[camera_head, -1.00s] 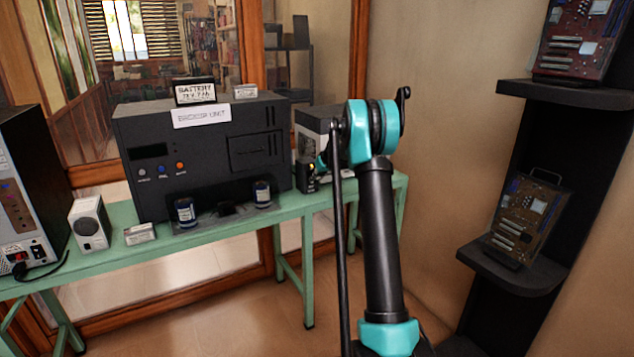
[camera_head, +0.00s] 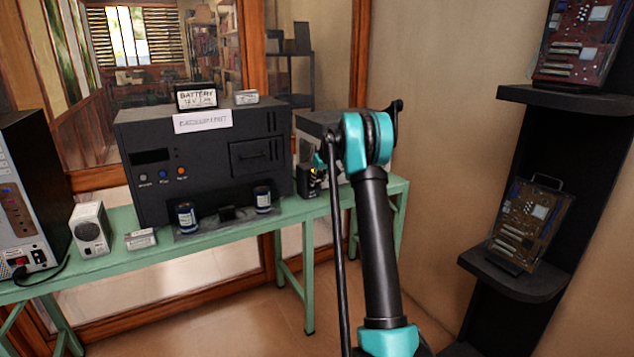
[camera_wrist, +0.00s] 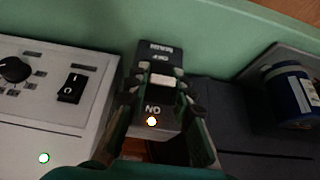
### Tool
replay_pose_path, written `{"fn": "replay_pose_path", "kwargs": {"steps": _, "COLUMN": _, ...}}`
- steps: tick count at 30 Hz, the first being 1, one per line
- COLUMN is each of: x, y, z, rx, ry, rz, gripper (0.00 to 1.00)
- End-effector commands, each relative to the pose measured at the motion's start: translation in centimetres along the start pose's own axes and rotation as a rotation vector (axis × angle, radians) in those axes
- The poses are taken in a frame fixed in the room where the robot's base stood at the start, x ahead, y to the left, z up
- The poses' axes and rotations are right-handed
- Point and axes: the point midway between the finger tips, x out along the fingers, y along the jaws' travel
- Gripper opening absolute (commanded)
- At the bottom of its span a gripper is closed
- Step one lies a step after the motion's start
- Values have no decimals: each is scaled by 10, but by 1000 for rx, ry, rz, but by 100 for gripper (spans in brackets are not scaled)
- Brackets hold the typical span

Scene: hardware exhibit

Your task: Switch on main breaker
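The main breaker (camera_wrist: 152,48) is a dark box with upside-down MAIN, OFF and ON labels in the wrist view. My gripper (camera_wrist: 162,92) is open, with one finger on each side of the breaker around the lever. I cannot tell whether the fingertips touch it. In the head view the breaker (camera_head: 309,183) is a small dark shape on the bench, partly hidden by my gripper and arm.
A large black backup unit (camera_head: 215,150) stands left of the breaker on the green bench (camera_head: 160,250). A blue-labelled cylinder (camera_wrist: 298,95) is to the right in the wrist view. A pale panel (camera_wrist: 55,105) with a knob and rocker switch is close on the left.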

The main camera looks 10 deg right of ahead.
Motion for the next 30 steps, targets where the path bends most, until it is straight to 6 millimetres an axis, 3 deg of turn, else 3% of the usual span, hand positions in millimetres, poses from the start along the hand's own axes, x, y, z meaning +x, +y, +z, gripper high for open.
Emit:
{"fn": "replay_pose_path", "kwargs": {"steps": 4, "x": 0, "y": 0, "z": 0, "rx": 0, "ry": 0, "rz": 0, "gripper": 41}}
{"fn": "replay_pose_path", "kwargs": {"steps": 16, "x": -9, "y": 0, "z": 0, "rx": 1, "ry": 0, "rz": -1, "gripper": 41}}
{"fn": "replay_pose_path", "kwargs": {"steps": 30, "x": -96, "y": 0, "z": 0, "rx": 0, "ry": 0, "rz": 0, "gripper": 41}}
